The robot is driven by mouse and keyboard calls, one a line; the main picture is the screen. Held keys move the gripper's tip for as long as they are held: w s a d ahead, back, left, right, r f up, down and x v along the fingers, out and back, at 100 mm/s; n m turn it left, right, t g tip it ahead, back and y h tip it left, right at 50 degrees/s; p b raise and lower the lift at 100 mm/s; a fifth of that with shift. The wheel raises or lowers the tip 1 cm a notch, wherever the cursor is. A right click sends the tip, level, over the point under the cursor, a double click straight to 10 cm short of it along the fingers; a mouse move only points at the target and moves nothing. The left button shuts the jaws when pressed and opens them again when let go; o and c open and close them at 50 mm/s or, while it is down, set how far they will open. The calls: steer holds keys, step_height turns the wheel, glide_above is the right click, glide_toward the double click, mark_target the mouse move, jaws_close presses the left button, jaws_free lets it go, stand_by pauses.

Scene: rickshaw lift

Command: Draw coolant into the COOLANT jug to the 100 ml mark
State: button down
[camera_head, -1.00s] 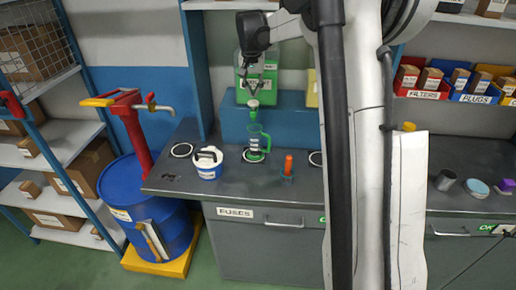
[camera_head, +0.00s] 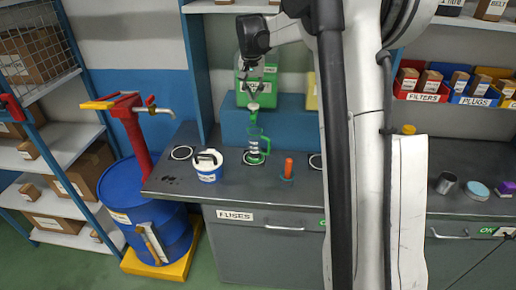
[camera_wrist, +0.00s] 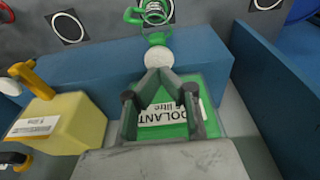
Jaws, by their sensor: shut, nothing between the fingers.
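The green coolant container (camera_head: 262,94) stands on a blue block at the back of the bench. A pale round knob (camera_head: 253,106) sits low on its front, and shows in the wrist view (camera_wrist: 159,61). Below the knob, the clear jug with green bands and a handle (camera_head: 254,146) stands upright on a ringed spot. It is partly cut off at the top of the wrist view (camera_wrist: 152,12); its liquid level is too small to tell. My gripper (camera_head: 249,91) is shut and empty in front of the container, its fingertips (camera_wrist: 157,74) close to the knob; contact cannot be told.
A yellow container (camera_wrist: 65,122) is beside the green one. A blue drum with red pump (camera_head: 145,205) stands left.

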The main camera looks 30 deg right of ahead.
mark_target(253, 105)
steer(key=shift+f+b, duration=1.2)
steer(key=shift+f, duration=0.55)
stand_by(6.2)
